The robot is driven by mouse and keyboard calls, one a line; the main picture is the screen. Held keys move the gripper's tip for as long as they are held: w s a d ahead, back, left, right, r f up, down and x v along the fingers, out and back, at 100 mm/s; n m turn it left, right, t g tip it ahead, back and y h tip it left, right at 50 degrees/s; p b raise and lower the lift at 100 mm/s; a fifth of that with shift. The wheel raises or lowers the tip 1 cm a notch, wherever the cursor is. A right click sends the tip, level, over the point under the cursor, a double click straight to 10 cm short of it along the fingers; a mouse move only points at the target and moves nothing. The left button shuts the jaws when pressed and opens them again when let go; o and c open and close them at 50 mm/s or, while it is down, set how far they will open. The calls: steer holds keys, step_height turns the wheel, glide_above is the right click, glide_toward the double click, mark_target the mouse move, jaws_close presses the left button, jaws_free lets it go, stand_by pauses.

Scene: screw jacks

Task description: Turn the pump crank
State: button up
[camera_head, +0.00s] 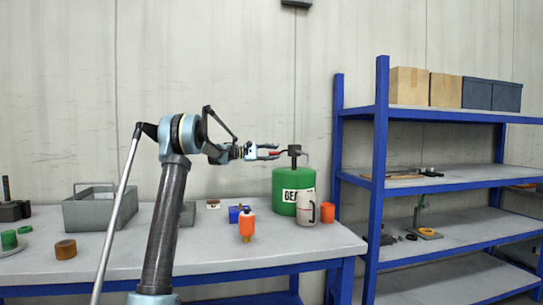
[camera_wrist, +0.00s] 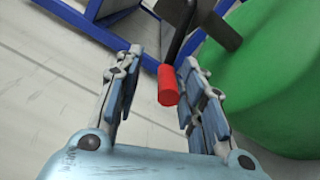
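A green drum (camera_head: 283,186) with a white label stands on the workbench, and a dark pump head (camera_head: 294,151) sits on its top. In the wrist view the pump crank is a dark arm (camera_wrist: 181,38) ending in a red handle (camera_wrist: 168,86). My gripper (camera_head: 268,152) is level with the pump head, on its left. In the wrist view my gripper (camera_wrist: 161,60) is open, with the red handle between its fingers, closer to the right finger. I cannot tell whether that finger touches it. The green drum (camera_wrist: 285,85) fills the right side there.
A white jug (camera_head: 306,207) and an orange cup (camera_head: 327,212) stand by the drum. A blue shelf rack (camera_head: 380,130) rises at right.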

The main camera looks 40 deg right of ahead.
steer(key=v, duration=1.2)
